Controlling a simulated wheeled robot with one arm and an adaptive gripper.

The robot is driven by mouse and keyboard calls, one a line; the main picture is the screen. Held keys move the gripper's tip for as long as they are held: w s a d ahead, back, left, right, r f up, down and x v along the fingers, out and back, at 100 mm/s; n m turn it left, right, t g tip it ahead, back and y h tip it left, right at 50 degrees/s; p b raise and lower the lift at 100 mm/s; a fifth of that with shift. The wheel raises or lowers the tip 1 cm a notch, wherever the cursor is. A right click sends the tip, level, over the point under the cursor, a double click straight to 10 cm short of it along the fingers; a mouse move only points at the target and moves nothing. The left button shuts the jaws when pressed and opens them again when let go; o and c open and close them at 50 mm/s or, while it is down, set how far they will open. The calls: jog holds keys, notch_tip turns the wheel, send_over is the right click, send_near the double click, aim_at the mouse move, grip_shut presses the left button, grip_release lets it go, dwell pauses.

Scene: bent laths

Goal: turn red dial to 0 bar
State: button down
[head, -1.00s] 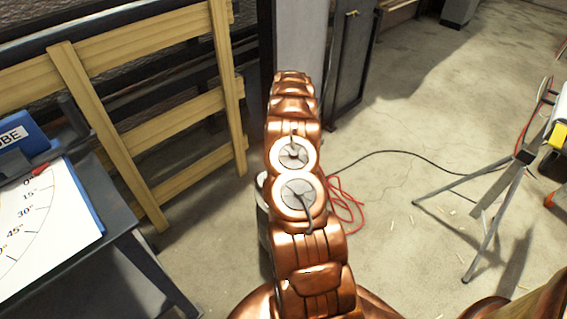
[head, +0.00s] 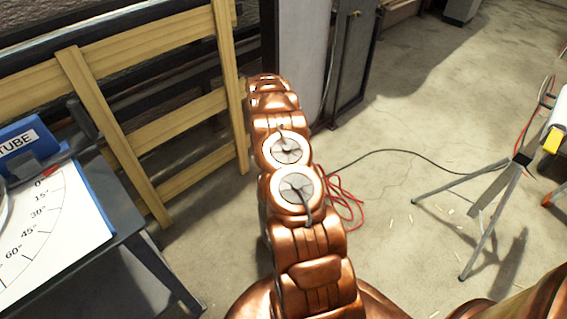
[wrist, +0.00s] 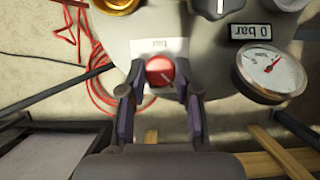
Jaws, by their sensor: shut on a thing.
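The red dial (wrist: 158,71) shows in the wrist view, a small round knob with a pale mark, on a grey body (wrist: 212,52). My gripper (wrist: 160,82) has one dark finger on each side of it and is shut on it. A white-faced gauge (wrist: 268,72) with a red needle sits to its right. A "0 bar" plate (wrist: 257,31), upside down in the picture, is above the gauge. The gauge figures are too small to read. In the head view my copper arm hides the gripper and dial.
A grey table (head: 112,278) with an angle chart (head: 50,236) and blue "TUBE" sign (head: 25,144) stands at left, before a wooden rack (head: 110,130). Red hose (head: 343,203) and black cable lie on the floor. A tripod stand (head: 490,205) is at right; floor between is open.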

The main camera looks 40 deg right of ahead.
jog(key=n, duration=0.2)
jog(key=n+h+p, duration=0.1)
jog(key=shift+s+a+r+n, duration=0.1)
jog(key=shift+s+a+n, duration=0.1)
jog(key=shift+n, duration=0.2)
jog(key=n+t+h+p, duration=0.1)
jog(key=n+h+p, duration=0.1)
jog(key=n, duration=0.2)
jog(key=shift+w, duration=0.1)
jog(key=shift+n, duration=0.6)
jog(key=shift+a, duration=0.1)
jog(key=c, duration=0.8)
grip_release()
